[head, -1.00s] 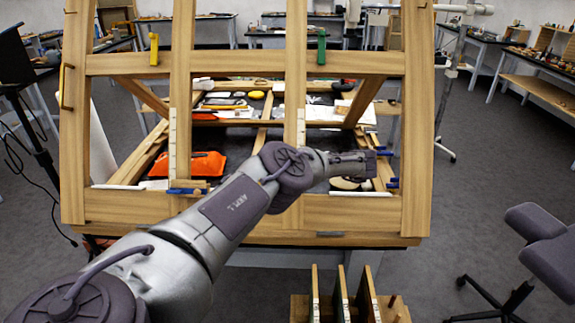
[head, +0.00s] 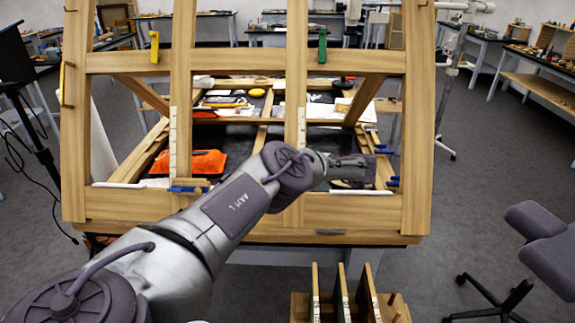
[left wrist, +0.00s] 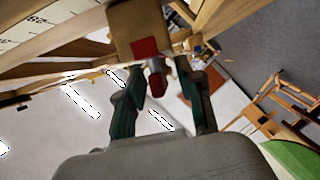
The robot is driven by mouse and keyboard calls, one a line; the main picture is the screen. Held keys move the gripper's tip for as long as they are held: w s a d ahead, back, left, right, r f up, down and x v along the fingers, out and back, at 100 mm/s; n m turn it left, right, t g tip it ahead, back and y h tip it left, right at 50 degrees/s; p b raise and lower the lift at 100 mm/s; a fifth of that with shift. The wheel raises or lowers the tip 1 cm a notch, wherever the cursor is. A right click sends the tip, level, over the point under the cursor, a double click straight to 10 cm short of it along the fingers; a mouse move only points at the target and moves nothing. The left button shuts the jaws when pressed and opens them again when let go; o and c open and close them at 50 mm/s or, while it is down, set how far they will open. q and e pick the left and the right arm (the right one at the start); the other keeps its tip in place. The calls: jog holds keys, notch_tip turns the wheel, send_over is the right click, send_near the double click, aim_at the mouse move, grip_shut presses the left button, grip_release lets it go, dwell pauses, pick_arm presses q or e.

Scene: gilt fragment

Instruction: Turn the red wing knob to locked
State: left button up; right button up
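In the left wrist view, a red knob (left wrist: 156,82) sticks out from a wooden block, with a flat red piece (left wrist: 144,48) beside it on the block. My left gripper (left wrist: 161,72) has its two dark green fingers apart, one on each side of the knob. A gap shows on the knob's right; whether the left finger touches it is unclear. In the head view, my left arm reaches across the wooden frame (head: 240,62) to my left gripper (head: 352,169) at its lower right opening. The knob is hidden there. My right gripper is in neither view.
Yellow (head: 154,46) and green (head: 322,45) clamps sit on the frame's upper rail. An orange item (head: 195,162) lies behind the frame. A wooden rack (head: 345,295) with upright boards stands below. A grey chair (head: 540,235) is at right; open floor lies between.

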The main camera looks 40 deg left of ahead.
pick_arm(q)
jog(key=shift+w+d, duration=0.1)
jog(key=shift+d, duration=0.1)
jog(key=v, duration=0.7)
dwell(0.4)
